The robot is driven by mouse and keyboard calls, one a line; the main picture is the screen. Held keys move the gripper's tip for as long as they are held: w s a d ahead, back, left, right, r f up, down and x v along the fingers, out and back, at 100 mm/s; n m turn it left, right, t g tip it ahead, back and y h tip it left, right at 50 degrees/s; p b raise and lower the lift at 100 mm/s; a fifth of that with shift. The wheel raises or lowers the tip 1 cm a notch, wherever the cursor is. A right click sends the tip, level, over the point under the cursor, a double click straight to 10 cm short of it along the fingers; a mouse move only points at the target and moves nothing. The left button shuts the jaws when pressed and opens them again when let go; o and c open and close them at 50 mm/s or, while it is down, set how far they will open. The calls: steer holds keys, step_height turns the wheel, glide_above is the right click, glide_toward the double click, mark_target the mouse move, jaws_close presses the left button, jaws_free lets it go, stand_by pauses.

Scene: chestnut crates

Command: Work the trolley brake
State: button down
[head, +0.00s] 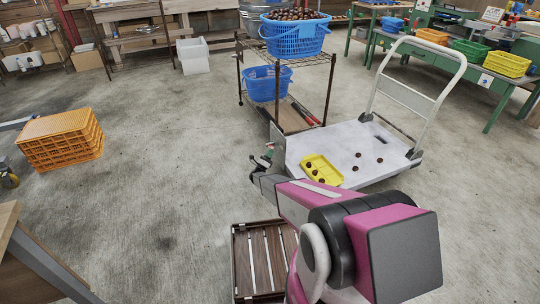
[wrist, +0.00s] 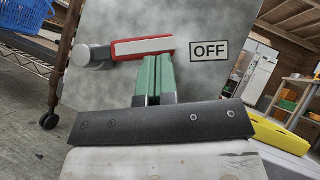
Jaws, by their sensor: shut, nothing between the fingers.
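The trolley (head: 306,147) is a pale flat platform with an upright light handle at its far right. In the wrist view its end panel (wrist: 125,105) fills the middle. The brake lever (wrist: 140,46) is a red and white bar lying nearly level, with a grey round end at its left. A label reading OFF (wrist: 209,50) is to the right of the lever. My gripper (wrist: 158,60) has green fingers, shut together and empty, with tips just below the lever; I cannot tell if they touch it. In the head view my gripper (head: 263,161) is at the trolley's near left corner.
A yellow tray (head: 322,170) and several chestnuts lie on the platform. A dark slatted crate (head: 240,262) is on the floor below my arm. A rack with blue baskets (head: 295,38) stands behind the trolley. Orange crates (head: 60,140) are at left; floor between is clear.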

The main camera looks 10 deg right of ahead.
steer(key=shift+r+n, duration=0.15)
steer(key=shift+n, duration=0.15)
step_height(320, 180, up, 3)
steer(key=n+y, duration=0.2)
steer(key=n+t+y, duration=0.1)
steer(key=n+y, duration=0.1)
steer(key=shift+w+f+n+t, duration=0.15)
steer(key=shift+f+n+t, duration=0.05)
steer(key=shift+n+t, duration=0.1)
steer(key=w+a+r+n+g+y, duration=0.1)
steer(key=w+r+n+g+y, duration=0.1)
steer(key=w+r+n+y, duration=0.3)
steer(key=shift+w+a+n+y, duration=0.35)
steer(key=shift+w+n+y, duration=0.2)
steer(key=shift+n, duration=0.95)
steer(key=shift+w, duration=0.1)
